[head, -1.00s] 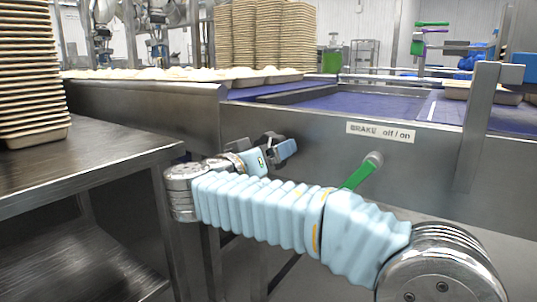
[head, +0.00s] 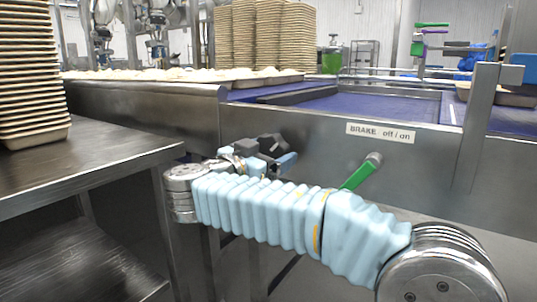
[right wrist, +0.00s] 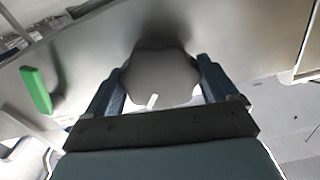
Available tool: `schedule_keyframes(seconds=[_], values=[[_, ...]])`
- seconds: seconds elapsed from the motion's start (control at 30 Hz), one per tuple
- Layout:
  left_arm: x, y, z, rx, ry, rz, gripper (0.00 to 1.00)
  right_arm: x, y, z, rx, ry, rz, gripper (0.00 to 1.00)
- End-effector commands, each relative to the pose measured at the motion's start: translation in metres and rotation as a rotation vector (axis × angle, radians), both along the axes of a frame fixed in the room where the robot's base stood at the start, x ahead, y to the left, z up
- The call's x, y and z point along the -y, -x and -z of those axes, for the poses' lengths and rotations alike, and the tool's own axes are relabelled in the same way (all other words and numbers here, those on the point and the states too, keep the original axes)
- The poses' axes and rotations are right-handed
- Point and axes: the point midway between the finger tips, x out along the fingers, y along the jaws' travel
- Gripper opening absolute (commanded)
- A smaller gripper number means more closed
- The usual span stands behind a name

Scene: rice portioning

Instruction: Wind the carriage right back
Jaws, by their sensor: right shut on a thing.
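A grey lobed hand knob (right wrist: 160,72) with a small white mark shows in the right wrist view, in front of a metal panel. My right gripper (right wrist: 162,82) has its two blue fingers on either side of the knob and is shut on it. My left gripper is not in view.
A green brake lever (head: 361,173) sticks out right of my gripper, below the label "BRAKE off / on" (head: 381,132). A steel table (head: 70,175) with stacked trays (head: 30,80) stands at left. A tray (head: 500,97) lies at right, behind a metal post (head: 478,130).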

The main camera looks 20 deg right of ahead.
Motion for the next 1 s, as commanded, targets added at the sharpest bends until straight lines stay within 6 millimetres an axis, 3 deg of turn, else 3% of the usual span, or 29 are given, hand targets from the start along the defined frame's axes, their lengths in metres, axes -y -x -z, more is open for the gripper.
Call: schedule_keyframes(seconds=[0.2, 0.47, 0.7, 1.0], values=[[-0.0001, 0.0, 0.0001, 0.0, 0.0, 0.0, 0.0, -0.0005, -0.0001, 0.0007, 0.188, -0.148, -0.001, 0.6], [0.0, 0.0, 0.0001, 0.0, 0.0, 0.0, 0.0, -0.0006, -0.0001, 0.0007, 0.209, -0.164, -0.001, 0.6], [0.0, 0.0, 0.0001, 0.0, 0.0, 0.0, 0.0, -0.0005, -0.0001, 0.0007, 0.403, -0.316, 0.0, 0.6], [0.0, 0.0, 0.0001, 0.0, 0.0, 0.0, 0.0, -0.0005, 0.0, 0.0008, 0.438, -0.344, 0.0, 0.6]])
